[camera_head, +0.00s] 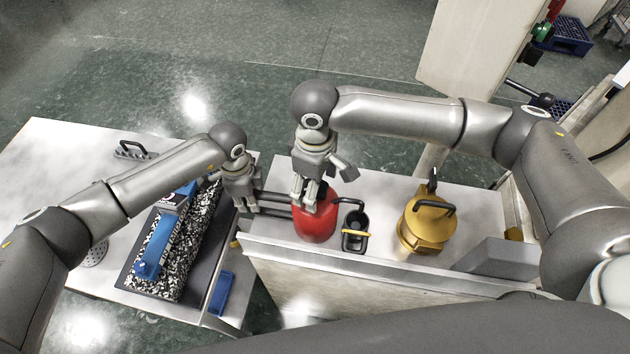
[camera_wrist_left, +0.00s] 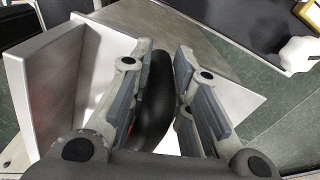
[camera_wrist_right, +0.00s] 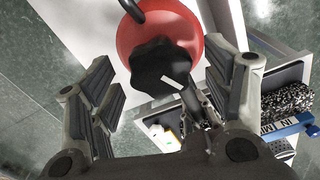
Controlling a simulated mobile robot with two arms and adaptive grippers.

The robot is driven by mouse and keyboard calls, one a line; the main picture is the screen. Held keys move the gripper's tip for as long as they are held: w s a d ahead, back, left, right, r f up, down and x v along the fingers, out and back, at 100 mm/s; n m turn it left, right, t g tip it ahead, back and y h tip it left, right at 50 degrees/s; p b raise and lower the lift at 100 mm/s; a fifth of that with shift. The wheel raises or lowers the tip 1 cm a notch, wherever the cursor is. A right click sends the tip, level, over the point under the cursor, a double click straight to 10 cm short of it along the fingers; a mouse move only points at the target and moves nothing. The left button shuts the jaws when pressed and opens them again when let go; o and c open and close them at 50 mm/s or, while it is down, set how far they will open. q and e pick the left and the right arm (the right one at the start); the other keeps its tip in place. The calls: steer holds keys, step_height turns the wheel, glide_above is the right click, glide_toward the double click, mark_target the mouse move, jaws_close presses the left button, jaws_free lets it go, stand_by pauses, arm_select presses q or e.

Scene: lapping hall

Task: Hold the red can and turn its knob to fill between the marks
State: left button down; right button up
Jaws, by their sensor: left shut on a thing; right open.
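The red can (camera_head: 315,228) stands on the grey worktop, with a thin black spout curving right over a small dark cup (camera_head: 355,222). Its black lobed knob (camera_wrist_right: 163,66), with a white mark, is on top. My left gripper (camera_head: 284,204) reaches in from the left and is shut on the can's black curved handle (camera_wrist_left: 154,85); a little red shows beside it in the left wrist view. My right gripper (camera_head: 309,197) is above the can, pointing down, open; its fingers (camera_wrist_right: 165,95) are apart on either side of the knob.
A gold can (camera_head: 425,228) with a black handle stands to the right. A grey block (camera_head: 498,258) lies farther right. A raised pale panel (camera_head: 370,268) runs along the worktop's near edge. The left table (camera_head: 60,160) holds a speckled slab (camera_head: 195,240) and a blue-handled tool.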

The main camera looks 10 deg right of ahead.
steer(key=c, duration=1)
steer(key=shift+m, duration=0.3)
steer(key=shift+m, duration=2.5)
steer(key=o, duration=1)
